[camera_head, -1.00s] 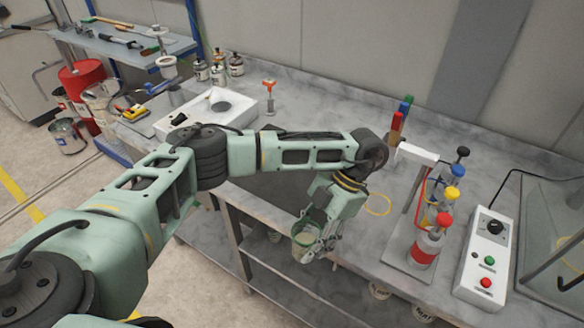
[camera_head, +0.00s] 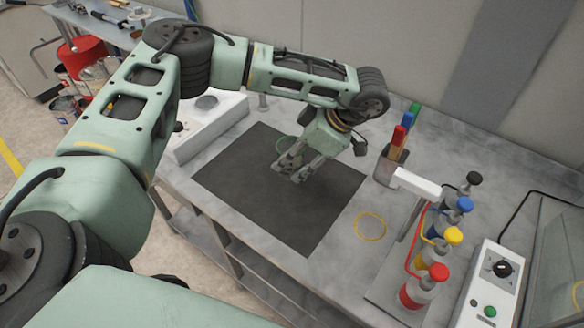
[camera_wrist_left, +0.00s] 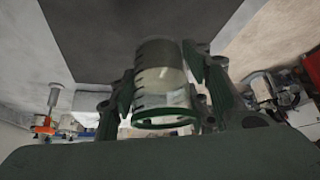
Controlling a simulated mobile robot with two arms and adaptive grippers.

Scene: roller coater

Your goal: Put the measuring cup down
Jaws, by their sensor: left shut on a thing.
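The measuring cup (camera_wrist_left: 160,75) is clear with dark graduation marks and a green rim, and fills the middle of the left wrist view. In the head view only a bit of its green rim (camera_head: 284,143) shows behind the fingers. My left gripper (camera_head: 293,170) is shut on the cup, with a finger on each side of it. It is over the dark mat (camera_head: 240,190) on the bench. I cannot tell whether the cup touches the mat. My right gripper is not in view.
A yellow ring (camera_head: 371,226) lies right of the mat. Beyond it stand a rack of bottles with coloured caps (camera_head: 418,287) and a control box (camera_head: 492,285). A white device (camera_head: 205,125) sits left of the mat. The mat's front half is clear.

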